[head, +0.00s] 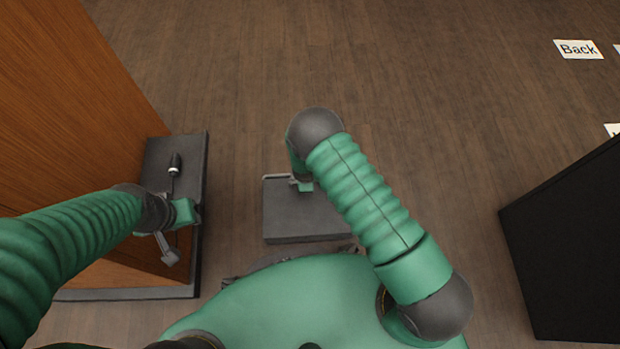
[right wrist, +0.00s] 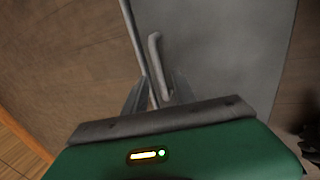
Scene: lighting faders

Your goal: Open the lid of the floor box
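The floor box (head: 305,222) is a low dark grey box on the wooden floor, in the middle of the head view. Its flat lid lies level, and a thin light handle (head: 275,177) runs along its far left edge. My right gripper (head: 303,186) is at that handle, pointing down. In the right wrist view the fingers (right wrist: 160,95) are on either side of a bent grey bar (right wrist: 155,55), above the grey lid (right wrist: 225,50); whether they press on it is unclear. My left gripper (head: 168,235) is at the left over a dark panel, its fingers partly hidden.
A wooden cabinet (head: 60,90) with a dark base (head: 190,270) stands at the left. A small dark knob on a rod (head: 175,165) sits on that base. A black block (head: 570,250) stands at the right. A sign reading "Back" (head: 578,49) lies far right. The floor beyond the box is clear.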

